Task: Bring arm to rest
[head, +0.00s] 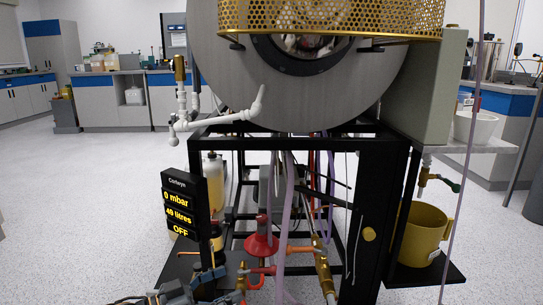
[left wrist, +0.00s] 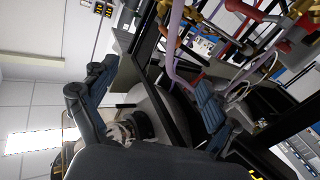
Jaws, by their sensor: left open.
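My left gripper (head: 196,287) shows at the bottom edge of the head view, left of centre, in front of the black frame's lower part. In the left wrist view its two dark, blue-padded fingers (left wrist: 155,80) stand wide apart with nothing between them. The burner chamber (head: 300,105), a large grey cylinder, rests on the black frame (head: 352,215) above the gripper. The wrist view is turned sideways and shows the frame and hoses beyond the fingers. I cannot tell whether the gripper touches anything. My right gripper is in neither view.
A display panel (head: 179,208) reading 0 mbar, 40 litres and OFF stands just above my left gripper. A red funnel-shaped part (head: 262,243), a brass valve (head: 323,268) and purple hoses are close right. A yellow jug (head: 424,232) stands farther right. Left floor is mostly clear.

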